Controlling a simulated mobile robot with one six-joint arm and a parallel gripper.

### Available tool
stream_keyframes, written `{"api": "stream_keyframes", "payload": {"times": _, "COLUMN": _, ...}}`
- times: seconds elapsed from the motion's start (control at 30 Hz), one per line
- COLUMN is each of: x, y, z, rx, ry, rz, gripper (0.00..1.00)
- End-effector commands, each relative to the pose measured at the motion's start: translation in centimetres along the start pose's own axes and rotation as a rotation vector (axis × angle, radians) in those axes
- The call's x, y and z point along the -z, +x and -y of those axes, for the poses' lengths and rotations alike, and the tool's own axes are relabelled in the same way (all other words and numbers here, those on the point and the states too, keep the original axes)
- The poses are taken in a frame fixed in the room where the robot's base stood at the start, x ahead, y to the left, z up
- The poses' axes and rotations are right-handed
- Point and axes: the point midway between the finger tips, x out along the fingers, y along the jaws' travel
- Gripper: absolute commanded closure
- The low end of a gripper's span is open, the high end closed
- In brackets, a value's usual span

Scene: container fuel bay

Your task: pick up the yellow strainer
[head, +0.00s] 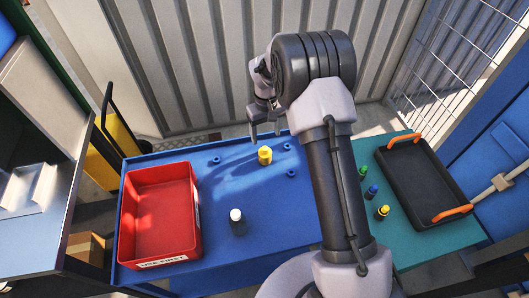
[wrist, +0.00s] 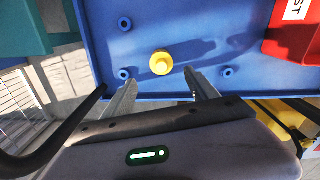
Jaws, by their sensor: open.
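The yellow strainer (head: 265,156) stands on the blue table (head: 180,278) near its back edge, among small blue round fittings (head: 291,173). In the wrist view the yellow strainer (wrist: 162,63) shows from above, just beyond the fingertips. My gripper (head: 266,133) hangs above and behind it in the head view, partly hidden by my arm. In the wrist view my gripper (wrist: 163,84) is open, its two fingers apart and nothing between them. The strainer lies roughly in line with the gap.
A red bin (head: 197,218) labelled "USE FIRST" stands at the left. A dark bottle with a white cap (head: 237,216) stands in front of the strainer. At the right are small green, blue and yellow-capped bottles (head: 383,212) and a black tray (head: 434,185) with orange handles.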

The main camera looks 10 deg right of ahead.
Motion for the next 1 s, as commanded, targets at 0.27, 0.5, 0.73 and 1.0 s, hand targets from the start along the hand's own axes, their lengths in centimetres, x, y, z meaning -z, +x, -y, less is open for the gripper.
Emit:
{"api": "stream_keyframes", "payload": {"times": 0.27, "x": 0.0, "y": 6.9, "z": 0.1, "rx": 0.001, "ry": 0.001, "rz": 0.0, "gripper": 0.32}}
{"api": "stream_keyframes", "payload": {"times": 0.5, "x": 0.1, "y": 9.8, "z": -0.1, "rx": 0.0, "ry": 0.002, "rz": 0.0, "gripper": 0.32}}
{"api": "stream_keyframes", "payload": {"times": 0.73, "x": 0.1, "y": 12.6, "z": -0.2, "rx": 0.0, "ry": 0.002, "rz": -0.002, "gripper": 0.32}}
{"api": "stream_keyframes", "payload": {"times": 1.0, "x": 0.1, "y": 12.3, "z": -0.2, "rx": 0.0, "ry": 0.002, "rz": -0.001, "gripper": 0.62}}
